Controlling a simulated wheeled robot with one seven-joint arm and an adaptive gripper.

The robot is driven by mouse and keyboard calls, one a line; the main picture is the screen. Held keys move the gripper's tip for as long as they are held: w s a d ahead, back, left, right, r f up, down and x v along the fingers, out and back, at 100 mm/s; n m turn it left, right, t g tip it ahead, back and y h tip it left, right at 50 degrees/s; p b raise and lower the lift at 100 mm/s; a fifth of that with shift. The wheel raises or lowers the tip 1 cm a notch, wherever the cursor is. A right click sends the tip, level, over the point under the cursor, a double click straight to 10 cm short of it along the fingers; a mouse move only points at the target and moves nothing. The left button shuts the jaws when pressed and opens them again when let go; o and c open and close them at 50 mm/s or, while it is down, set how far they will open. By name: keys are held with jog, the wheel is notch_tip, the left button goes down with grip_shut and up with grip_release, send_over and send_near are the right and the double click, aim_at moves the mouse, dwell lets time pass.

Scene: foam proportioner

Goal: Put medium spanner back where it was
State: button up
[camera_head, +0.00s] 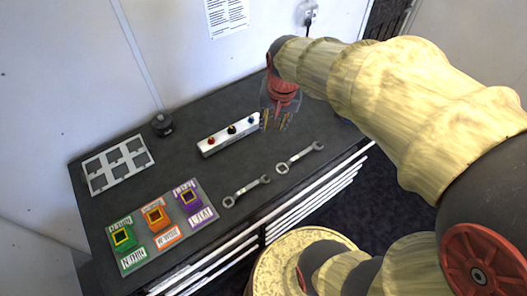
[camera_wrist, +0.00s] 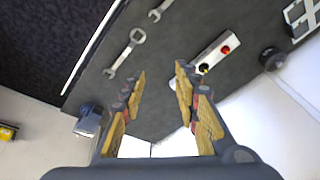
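Two grey spanners lie flat on the dark table top. One spanner (camera_head: 246,191) is nearer the coloured blocks. The other spanner (camera_head: 300,158) lies to its right, near the front edge. The wrist view shows one spanner whole (camera_wrist: 125,53) and part of another (camera_wrist: 160,10) at the top edge. I cannot tell which of them is the medium one. My gripper (camera_head: 276,122) is above the back right of the table, beside the white button box. In the wrist view my gripper (camera_wrist: 160,82) is open, with nothing between its fingers.
The white button box (camera_head: 229,135) has red, black and blue knobs. A board (camera_head: 187,239) holds green, orange and purple blocks. A white slotted panel (camera_head: 119,165) and a black cylinder (camera_head: 162,125) stand left. A blue-grey object (camera_wrist: 89,119) is near the table edge.

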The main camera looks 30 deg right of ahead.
jog(key=s+a+r+n+t, duration=0.2)
jog(key=s+a+r+n, duration=0.5)
jog(key=s+a, duration=0.3)
jog(key=shift+s+a+n+t+y, duration=0.4)
jog(key=shift+s+n, duration=0.2)
jog(key=shift+s, duration=0.15)
jog(key=shift+f, duration=0.1)
notch_tip(320, 180, down, 14)
jog(key=b, duration=1.4)
